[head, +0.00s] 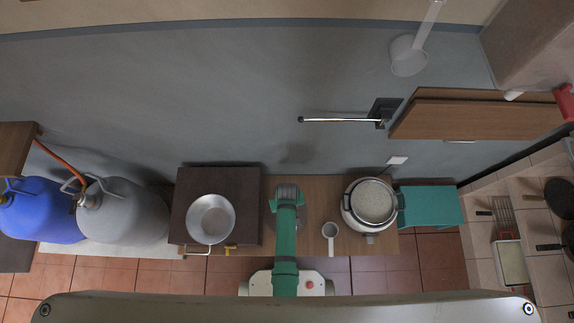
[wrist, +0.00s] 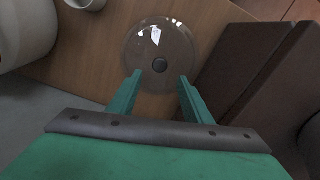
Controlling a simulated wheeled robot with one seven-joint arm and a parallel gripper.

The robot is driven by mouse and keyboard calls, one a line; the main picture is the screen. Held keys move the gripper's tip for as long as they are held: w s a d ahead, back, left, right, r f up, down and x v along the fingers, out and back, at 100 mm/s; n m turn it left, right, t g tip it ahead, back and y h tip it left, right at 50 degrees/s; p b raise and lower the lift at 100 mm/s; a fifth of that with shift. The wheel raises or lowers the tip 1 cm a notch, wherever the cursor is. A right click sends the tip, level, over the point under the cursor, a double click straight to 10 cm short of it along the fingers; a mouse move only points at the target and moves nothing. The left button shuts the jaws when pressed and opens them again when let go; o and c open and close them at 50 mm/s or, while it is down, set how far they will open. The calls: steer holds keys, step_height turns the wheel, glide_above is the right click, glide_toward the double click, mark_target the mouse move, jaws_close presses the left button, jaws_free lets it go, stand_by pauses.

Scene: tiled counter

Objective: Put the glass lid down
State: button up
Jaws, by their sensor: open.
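The round glass lid (wrist: 138,38) with a dark knob lies flat on the wooden counter (wrist: 75,55) in the wrist view. My gripper (wrist: 159,80) is open, its two green fingers apart at the near side of the lid, one on each side of the knob's line. The fingers do not close on the knob, and I cannot tell how far above the lid they are. In the head view my green arm reaches over the counter and hides most of the lid.
Right of my arm in the head view are a white cup with a handle (head: 330,231) and an open cooker (head: 347,207) holding white contents. On the left a metal pan (head: 210,203) sits on a dark brown block (head: 250,185), close beside the lid.

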steer(key=s+a+r+m+t, duration=0.1)
steer(key=s+r+t, duration=0.3)
steer(key=r, duration=0.2)
steer(key=s+r+m+t, duration=0.1)
steer(key=s+r+t, duration=0.2)
steer(key=s+r, duration=0.3)
steer(key=s+r+t, duration=0.2)
steer(key=r+t, duration=0.2)
steer(key=r, duration=1.2)
steer(key=s+r+m+t, duration=0.1)
steer(key=r+t, duration=0.3)
steer(key=r, duration=1.2)
steer(key=shift+s+d, duration=0.45)
steer(key=shift+s, duration=0.3)
steer(key=shift+c, duration=0.6)
steer(key=shift+c, duration=1.2)
steer(key=shift+s, duration=0.1)
